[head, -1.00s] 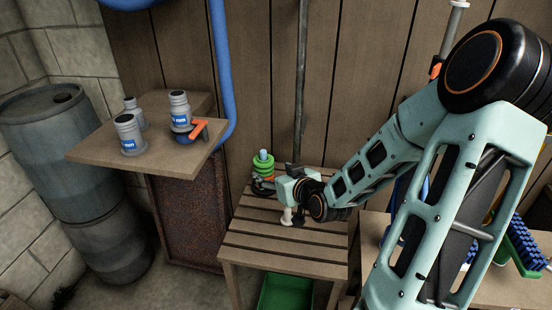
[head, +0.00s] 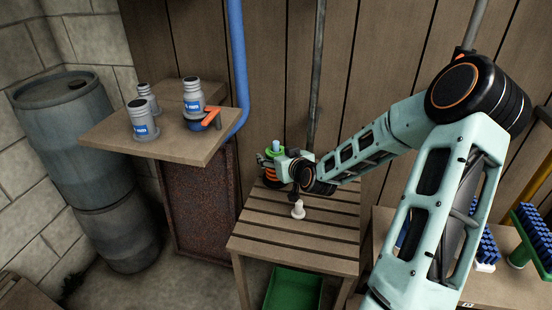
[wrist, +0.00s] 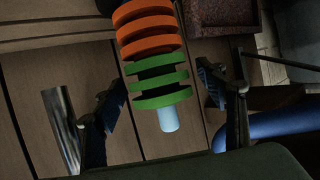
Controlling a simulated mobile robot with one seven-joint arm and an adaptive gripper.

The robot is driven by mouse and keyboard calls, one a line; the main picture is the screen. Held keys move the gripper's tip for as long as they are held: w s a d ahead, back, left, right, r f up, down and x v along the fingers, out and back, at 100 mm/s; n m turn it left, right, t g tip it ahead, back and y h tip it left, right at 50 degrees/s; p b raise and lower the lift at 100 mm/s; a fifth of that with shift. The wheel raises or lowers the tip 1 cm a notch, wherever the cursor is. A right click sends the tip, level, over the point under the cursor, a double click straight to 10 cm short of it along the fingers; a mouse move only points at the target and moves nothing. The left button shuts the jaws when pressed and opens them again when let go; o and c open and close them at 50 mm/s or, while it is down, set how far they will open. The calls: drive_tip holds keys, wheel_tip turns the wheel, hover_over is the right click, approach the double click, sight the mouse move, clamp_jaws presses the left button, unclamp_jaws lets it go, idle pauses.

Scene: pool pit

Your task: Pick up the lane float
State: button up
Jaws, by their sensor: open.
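The lane float stands at the back left of the slatted bench (head: 300,231). It is a stack of orange and green discs on a pale blue core; its orange lower part (head: 271,173) shows in the head view, with part of its top hidden by my gripper (head: 281,161). In the wrist view the lane float (wrist: 153,62) lies between the open fingers of my gripper (wrist: 162,95). One finger is on each side of its green discs, with a visible gap on both sides.
A small white piece (head: 298,209) stands on the bench just in front of my gripper. A wooden shelf (head: 172,149) with grey jars (head: 142,120) and an orange-handled item (head: 207,119) is to the left. A green bin (head: 292,288) sits below. The front slats are clear.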

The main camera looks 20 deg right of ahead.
drive_tip(key=shift+c, duration=0.5)
drive_tip(key=c, duration=1.3)
wheel_tip(320, 180, up, 10)
drive_tip(key=shift+r+p, duration=0.1)
drive_tip(key=shift+p, duration=1.1)
drive_tip(key=shift+r+p, duration=0.4)
drive_tip(key=shift+p, duration=0.05)
